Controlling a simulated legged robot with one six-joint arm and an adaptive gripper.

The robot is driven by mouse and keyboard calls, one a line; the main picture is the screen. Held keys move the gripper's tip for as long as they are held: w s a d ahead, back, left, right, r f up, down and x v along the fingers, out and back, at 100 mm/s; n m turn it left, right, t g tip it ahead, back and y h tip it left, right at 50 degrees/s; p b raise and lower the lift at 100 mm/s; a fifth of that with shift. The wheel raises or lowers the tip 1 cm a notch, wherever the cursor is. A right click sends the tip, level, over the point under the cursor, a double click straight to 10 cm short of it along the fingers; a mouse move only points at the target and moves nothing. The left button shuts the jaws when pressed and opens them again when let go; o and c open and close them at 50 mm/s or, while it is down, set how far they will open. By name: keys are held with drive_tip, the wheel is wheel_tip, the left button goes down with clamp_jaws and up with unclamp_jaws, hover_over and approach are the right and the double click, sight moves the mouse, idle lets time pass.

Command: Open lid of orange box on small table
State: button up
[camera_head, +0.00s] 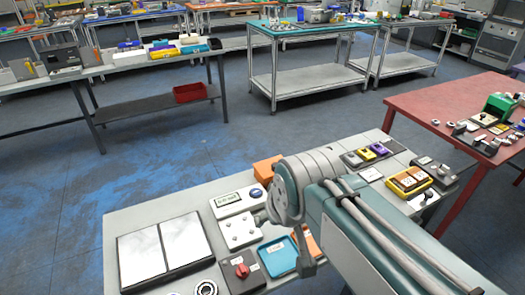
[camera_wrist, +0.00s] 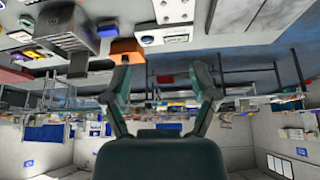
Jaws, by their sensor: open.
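An orange box (camera_head: 267,168) stands at the back edge of the small grey table (camera_head: 130,222), partly hidden by my arm in the head view. In the wrist view, which is upside down, the orange box (camera_wrist: 127,50) is small, in the upper left, just beyond the left fingertip. Its lid cannot be told apart from its body. My gripper (camera_wrist: 161,75) is open, with nothing between its fingers, and is apart from the box. In the head view my arm crosses the table, and the fingers cannot be made out there.
On the small table are a white display device (camera_head: 238,202), a blue tray (camera_head: 278,256), a red-knobbed box (camera_head: 241,271), white panels (camera_head: 165,247) and a yellow case (camera_head: 410,181). A red table (camera_head: 430,98) stands at right. Clear blue floor (camera_head: 170,150) lies behind.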

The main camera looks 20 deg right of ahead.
drive_tip(key=w+d+m, duration=0.1)
drive_tip(key=w+d, duration=0.1)
drive_tip(key=w, duration=0.5)
drive_tip(key=w+d, duration=0.3)
drive_tip(key=w, duration=0.4)
drive_tip(key=m+g+h, duration=0.1)
drive_tip(key=m, duration=0.1)
approach(276, 165)
drive_tip(key=x, duration=0.9)
drive_tip(key=shift+w+f, duration=0.15)
drive_tip(key=shift+f, duration=0.2)
clamp_jaws()
